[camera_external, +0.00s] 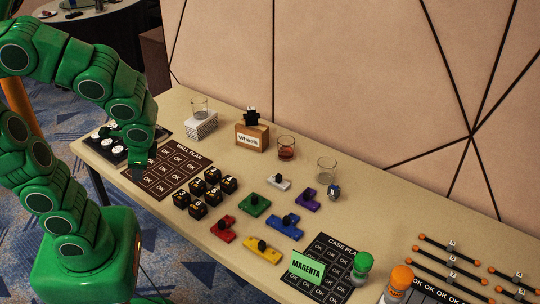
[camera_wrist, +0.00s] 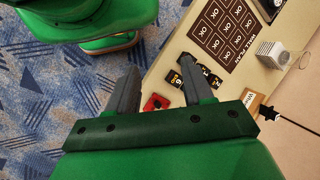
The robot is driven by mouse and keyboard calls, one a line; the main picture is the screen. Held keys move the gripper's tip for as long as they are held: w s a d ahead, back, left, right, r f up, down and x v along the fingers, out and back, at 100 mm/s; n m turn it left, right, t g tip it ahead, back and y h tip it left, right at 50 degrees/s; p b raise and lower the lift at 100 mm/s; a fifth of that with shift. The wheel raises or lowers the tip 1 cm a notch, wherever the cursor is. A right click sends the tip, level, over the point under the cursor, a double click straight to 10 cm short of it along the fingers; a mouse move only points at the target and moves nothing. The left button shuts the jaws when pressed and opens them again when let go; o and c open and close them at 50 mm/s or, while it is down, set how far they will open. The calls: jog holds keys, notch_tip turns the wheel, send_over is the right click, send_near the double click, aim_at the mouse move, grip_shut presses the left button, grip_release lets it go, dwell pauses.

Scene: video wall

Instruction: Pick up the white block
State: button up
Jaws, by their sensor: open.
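The white block (camera_external: 279,183) is a small flat piece with a dark knob. It lies on the table behind the green block (camera_external: 254,204) and left of the purple block (camera_external: 309,200) in the external view. I do not make it out in the wrist view. My gripper (camera_wrist: 160,84) is open and empty, its two grey fingers apart. In the external view my gripper hangs near the left end of the table, by the wall plan sheet (camera_external: 168,168), well left of the white block; its fingertips are hard to see there.
Red (camera_external: 222,229), yellow (camera_external: 262,251) and blue (camera_external: 284,228) blocks lie in front of the white one. Several dark numbered cubes (camera_external: 205,188) stand left. Glasses (camera_external: 286,148) (camera_external: 326,170) and a wheels box (camera_external: 252,136) stand behind, near the wall.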

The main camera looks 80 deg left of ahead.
jog(key=w+a+r+m+g+y, duration=0.15)
jog(key=w+a+y, duration=0.3)
jog(key=a, duration=0.55)
jog(key=w+a+r+m+y, duration=0.1)
jog(key=w+a+r+y, duration=0.3)
jog(key=a, duration=0.6)
jog(key=m+t, duration=1.4)
jog(key=m, duration=0.8)
send_over(278, 175)
jog(key=s, duration=0.4)
notch_tip(278, 175, down, 22)
jog(key=d+f+m, duration=0.1)
jog(key=f, duration=0.2)
jog(key=d+f+m+h, duration=0.1)
jog(key=f, duration=0.3)
jog(key=d+f+m+h, duration=0.1)
jog(key=f, duration=0.3)
jog(key=shift+w+d+h, duration=0.25)
jog(key=shift+w+d, duration=0.05)
jog(key=shift+x, duration=3.7)
